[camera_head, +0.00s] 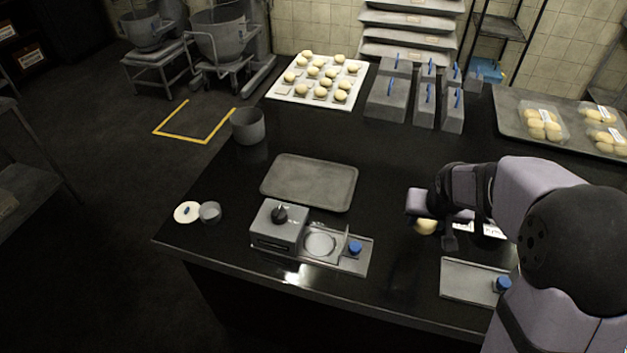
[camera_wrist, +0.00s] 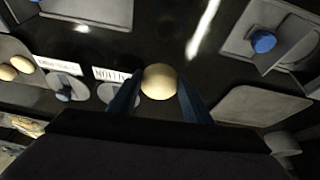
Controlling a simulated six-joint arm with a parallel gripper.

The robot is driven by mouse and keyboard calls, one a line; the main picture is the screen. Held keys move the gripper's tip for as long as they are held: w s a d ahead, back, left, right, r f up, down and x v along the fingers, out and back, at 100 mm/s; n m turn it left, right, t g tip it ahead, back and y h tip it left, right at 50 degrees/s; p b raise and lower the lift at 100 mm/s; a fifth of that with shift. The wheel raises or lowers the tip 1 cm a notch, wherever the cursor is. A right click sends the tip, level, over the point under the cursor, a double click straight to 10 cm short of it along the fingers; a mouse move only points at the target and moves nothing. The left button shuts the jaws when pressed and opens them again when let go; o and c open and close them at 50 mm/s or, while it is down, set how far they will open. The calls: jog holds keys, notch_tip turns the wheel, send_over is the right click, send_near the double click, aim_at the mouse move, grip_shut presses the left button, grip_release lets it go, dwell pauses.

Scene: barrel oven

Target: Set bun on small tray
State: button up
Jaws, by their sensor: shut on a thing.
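My gripper (camera_head: 432,224) is at the right of the black counter, shut on a pale round bun (camera_head: 426,228). In the wrist view the bun (camera_wrist: 158,81) sits between the two fingertips, with dark counter behind it. Its height above the counter is hard to tell. A small grey rectangular tray (camera_head: 310,182) lies empty on the counter, to the left of my gripper. The tray also shows at the right of the wrist view (camera_wrist: 258,105).
A grey device with a dark knob (camera_head: 278,225) and a blue-knobbed plate stands in front of the tray. A grey cup (camera_head: 248,126) is behind left. A white board (camera_head: 318,79) of several buns, blue-handled blocks (camera_head: 390,98) and packed buns (camera_head: 543,124) are farther back.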

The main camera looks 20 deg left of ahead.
jog(key=w+a+n+b, duration=0.1)
jog(key=w+a, duration=0.3)
jog(key=a, duration=0.2)
jog(key=w+a+b, duration=0.1)
jog(key=w+a, duration=0.2)
jog(key=a, duration=0.3)
notch_tip(320, 180, up, 3)
jog(key=n+y+b, duration=0.1)
jog(key=n+b, duration=0.1)
send_over(327, 194)
jog(key=s, duration=0.1)
jog(key=shift+t, duration=0.4)
jog(key=shift+s+d+f+p, duration=0.1)
jog(key=shift+f+p, duration=0.35)
jog(key=shift+f, duration=2.15)
jog(key=shift+s+d+f+p, duration=0.1)
jog(key=shift+f+p, duration=0.3)
jog(key=shift+f, duration=2.2)
jog(key=shift+f, duration=0.25)
jog(key=shift+f+b, duration=0.2)
jog(key=shift+b, duration=0.25)
